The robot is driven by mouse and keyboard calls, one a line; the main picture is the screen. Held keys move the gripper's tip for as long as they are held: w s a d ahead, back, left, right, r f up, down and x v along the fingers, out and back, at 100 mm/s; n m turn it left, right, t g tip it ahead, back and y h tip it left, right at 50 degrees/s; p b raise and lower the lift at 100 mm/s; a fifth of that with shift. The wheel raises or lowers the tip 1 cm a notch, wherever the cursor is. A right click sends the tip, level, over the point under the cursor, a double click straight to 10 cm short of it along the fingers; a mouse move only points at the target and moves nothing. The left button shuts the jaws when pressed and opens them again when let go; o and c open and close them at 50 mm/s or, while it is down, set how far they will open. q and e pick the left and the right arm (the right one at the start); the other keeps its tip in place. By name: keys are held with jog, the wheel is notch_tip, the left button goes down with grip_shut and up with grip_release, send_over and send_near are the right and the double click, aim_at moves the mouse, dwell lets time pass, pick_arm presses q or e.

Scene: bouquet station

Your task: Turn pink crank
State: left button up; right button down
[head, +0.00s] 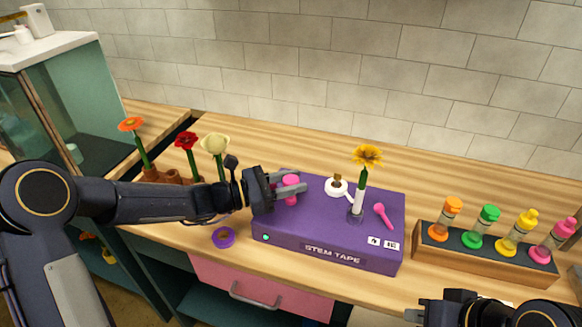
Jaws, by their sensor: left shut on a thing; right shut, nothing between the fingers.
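A purple box (325,255) labelled STEM TAPE sits on the wooden counter. The pink crank (290,181) stands at the left of the box top, its lower part partly hidden by fingers. My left gripper (291,189) reaches in from the left and is shut on the pink crank. A second pink piece, a spoon-shaped lever (382,214), lies at the right of the box top. A yellow flower (366,157) stands upright in the box beside a white tape roll (336,186). My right gripper (490,308) is shut and empty at the bottom right, partly cut off.
A wooden rack (480,262) with several coloured-cap bottles stands to the right. Orange, red (186,142) and cream (214,144) flowers stand behind my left arm. A purple tape roll (223,237) lies left of the box. A glass-sided cabinet (60,100) stands at the far left.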

pick_arm(q)
jog(key=m+g+p, duration=0.2)
jog(key=g, duration=0.1)
jog(key=shift+w+r+g+h, duration=0.1)
jog(key=shift+r+g+h, duration=0.05)
jog(key=shift+g+h, duration=0.2)
jog(key=shift+m+g+p, duration=0.35)
jog(key=shift+m+g, duration=0.75)
jog(key=shift+g, duration=0.25)
pick_arm(e)
jog(key=shift+r, duration=1.8)
pick_arm(q)
jog(key=o, duration=0.9)
jog(key=shift+o, duration=0.2)
notch_tip(320, 180, up, 2)
jog(key=shift+r+b, duration=0.2)
jog(key=shift+b, duration=0.3)
jog(key=s+r+b, duration=0.2)
jog(key=s+r, duration=0.8)
jog(key=s, duration=0.4)
jog(key=shift+r, duration=0.2)
pick_arm(e)
notch_tip(320, 180, down, 3)
jog(key=shift+f, duration=0.2)
